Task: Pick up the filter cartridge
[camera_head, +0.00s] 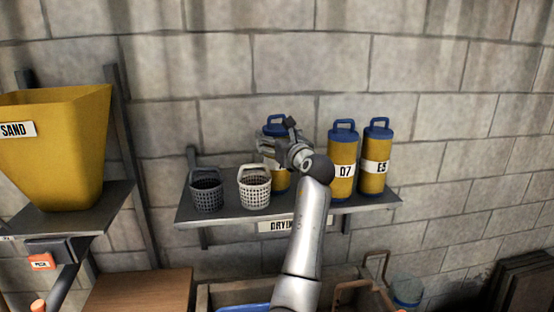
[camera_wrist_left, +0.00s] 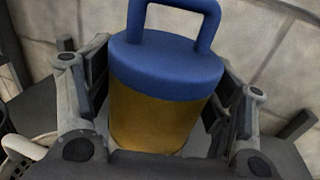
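The filter cartridge (camera_head: 279,181) is a yellow cylinder with a blue cap and handle, upright on the drying shelf (camera_head: 230,213). My left gripper (camera_head: 275,146) is at its upper part and hides some of it and most of its label. In the left wrist view the cartridge (camera_wrist_left: 155,115) stands between the two fingers of the left gripper (camera_wrist_left: 165,105), one on each side. The fingers are spread, with a narrow gap by the body on the right; contact on the left is unclear. My right gripper is not in view.
Two more cartridges, labelled D7 (camera_head: 342,170) and E5 (camera_head: 376,160), stand close on the right. A white basket (camera_head: 254,187) and a dark basket (camera_head: 206,190) stand on the left. A yellow sand hopper (camera_head: 55,150) is at far left. A stone wall is behind.

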